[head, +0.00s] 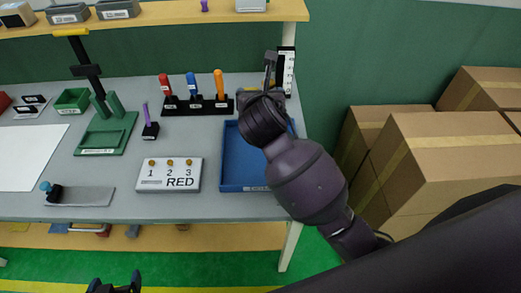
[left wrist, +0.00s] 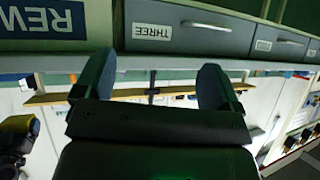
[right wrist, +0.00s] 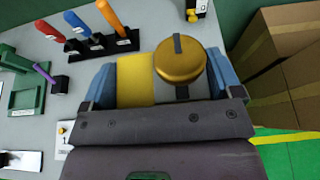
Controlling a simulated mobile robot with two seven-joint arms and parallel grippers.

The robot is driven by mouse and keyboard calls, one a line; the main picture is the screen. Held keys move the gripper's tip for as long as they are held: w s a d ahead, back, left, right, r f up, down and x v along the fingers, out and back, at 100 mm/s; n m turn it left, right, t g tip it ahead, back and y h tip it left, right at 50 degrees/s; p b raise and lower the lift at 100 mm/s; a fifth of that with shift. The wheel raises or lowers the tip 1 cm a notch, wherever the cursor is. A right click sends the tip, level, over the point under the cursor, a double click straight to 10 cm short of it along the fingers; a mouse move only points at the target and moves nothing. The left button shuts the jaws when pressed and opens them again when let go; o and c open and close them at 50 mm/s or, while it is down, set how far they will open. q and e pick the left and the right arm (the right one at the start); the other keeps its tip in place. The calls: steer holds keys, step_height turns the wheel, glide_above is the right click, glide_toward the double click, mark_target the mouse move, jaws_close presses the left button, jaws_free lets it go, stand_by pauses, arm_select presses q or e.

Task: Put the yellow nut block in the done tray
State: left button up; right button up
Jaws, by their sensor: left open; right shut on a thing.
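The yellow nut block (right wrist: 136,80), with a round gold nut (right wrist: 180,60) beside its yellow face, sits between the blue fingers of my right gripper (right wrist: 162,80). That gripper is shut on it. In the head view the right gripper is over the table's back right corner, and its arm hides most of the block. A blue tray (head: 229,170), probably the done tray, lies below and left of the right arm, which covers its right part; its label is unreadable. My left gripper (head: 115,286) is at the bottom edge, open and empty in the left wrist view (left wrist: 155,85).
A black stand (head: 204,106) with red, blue and orange handled tools is left of the right gripper. A white board (head: 169,175) reading "1 2 3 RED" lies left of the blue tray. A green fixture (head: 104,135) stands farther left. Cardboard boxes (head: 440,150) are stacked right of the table.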

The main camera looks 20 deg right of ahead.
step_height(320, 180, down, 14)
steer(key=shift+r+b, duration=0.15)
steer(key=shift+b, duration=0.85)
steer(key=shift+f, duration=0.65)
arm_select(q)
steer(key=shift+w+d+f+b, duration=0.1)
steer(key=shift+w+f+b, duration=0.15)
steer(key=shift+f, duration=0.2)
steer(key=shift+w+f+b, duration=0.2)
steer(key=shift+f+b, duration=0.05)
steer(key=shift+f, duration=0.15)
arm_select(e)
steer(key=shift+f, duration=1.85)
steer(key=shift+f, duration=0.1)
steer(key=o, duration=0.8)
arm_select(q)
steer(key=shift+s+r+p, duration=0.15)
steer(key=shift+r+p, duration=0.2)
steer(key=shift+p, duration=0.2)
arm_select(e)
steer(key=v, duration=1.2)
